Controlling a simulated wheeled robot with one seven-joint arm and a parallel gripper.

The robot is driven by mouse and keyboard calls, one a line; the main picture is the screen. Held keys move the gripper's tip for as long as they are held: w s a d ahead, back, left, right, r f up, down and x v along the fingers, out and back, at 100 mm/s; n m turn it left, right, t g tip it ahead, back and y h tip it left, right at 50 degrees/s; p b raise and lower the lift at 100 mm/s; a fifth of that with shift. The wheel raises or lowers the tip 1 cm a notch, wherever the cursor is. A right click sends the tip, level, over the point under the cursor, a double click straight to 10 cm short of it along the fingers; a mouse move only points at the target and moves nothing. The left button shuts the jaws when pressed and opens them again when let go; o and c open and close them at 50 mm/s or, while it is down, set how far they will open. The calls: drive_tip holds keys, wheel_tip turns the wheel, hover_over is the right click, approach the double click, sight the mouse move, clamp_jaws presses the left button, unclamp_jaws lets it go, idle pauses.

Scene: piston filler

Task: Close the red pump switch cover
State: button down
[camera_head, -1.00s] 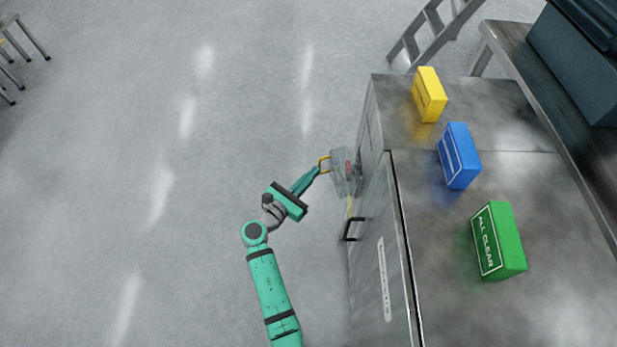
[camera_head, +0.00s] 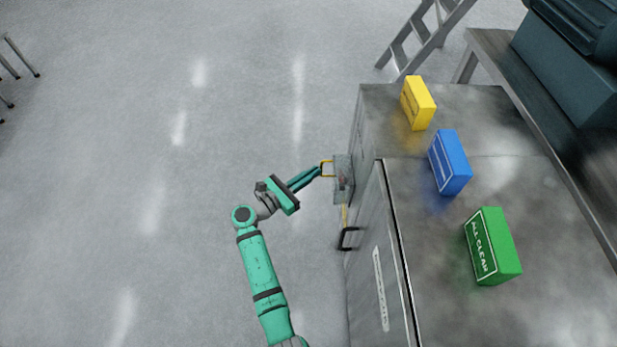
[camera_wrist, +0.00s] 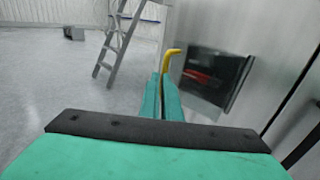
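The pump switch cover (camera_head: 343,186) is a see-through box-like flap on the left side of the metal cabinet, with a yellow handle (camera_head: 326,163). Something red shows through it. In the wrist view the cover is a dark clear panel (camera_wrist: 232,82) standing out from the cabinet face, with red parts (camera_wrist: 197,75) behind it. My gripper (camera_head: 319,171) is at the yellow handle. In the wrist view its teal fingers (camera_wrist: 163,80) are close together, with the yellow handle (camera_wrist: 172,54) rising at their tips. Whether they grip it is hidden.
A black door handle (camera_head: 346,238) sticks out of the cabinet just below the cover. Yellow (camera_head: 418,103), blue (camera_head: 450,162) and green (camera_head: 492,246) blocks stand on the cabinet top (camera_head: 440,300). A ladder (camera_head: 425,40) stands behind.

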idle(0.3)
drive_tip(key=w+v, duration=0.1)
drive_tip(key=v, duration=1.3)
drive_tip(key=shift+a, duration=0.45)
drive_tip(key=shift+f, duration=0.1)
drive_tip(key=s+d+f+m+y, duration=0.2)
drive_tip(key=s+d+f+y, duration=0.15)
drive_tip(key=s+f, duration=0.4)
drive_tip(key=s+d+f+m+y, duration=0.2)
drive_tip(key=s+d+f+y, duration=0.15)
drive_tip(key=f, duration=0.65)
drive_tip(key=s+f+m+y, duration=0.2)
drive_tip(key=s+m+y, duration=0.15)
drive_tip(key=s, duration=0.55)
drive_tip(key=s+r+m+y, duration=0.4)
drive_tip(key=s+r+m, duration=0.35)
drive_tip(key=s, duration=0.45)
drive_tip(key=s+d+r+m+t, duration=0.1)
drive_tip(key=s+r+m+t, duration=0.1)
drive_tip(key=r+m, duration=0.3)
drive_tip(key=s+d+r+m+t, duration=0.1)
drive_tip(key=s+r+m, duration=0.4)
drive_tip(key=r, duration=0.8)
drive_tip(key=shift+d+m+t+h, duration=0.2)
drive_tip(key=shift+m+t+h, duration=0.2)
drive_tip(key=shift+t, duration=0.2)
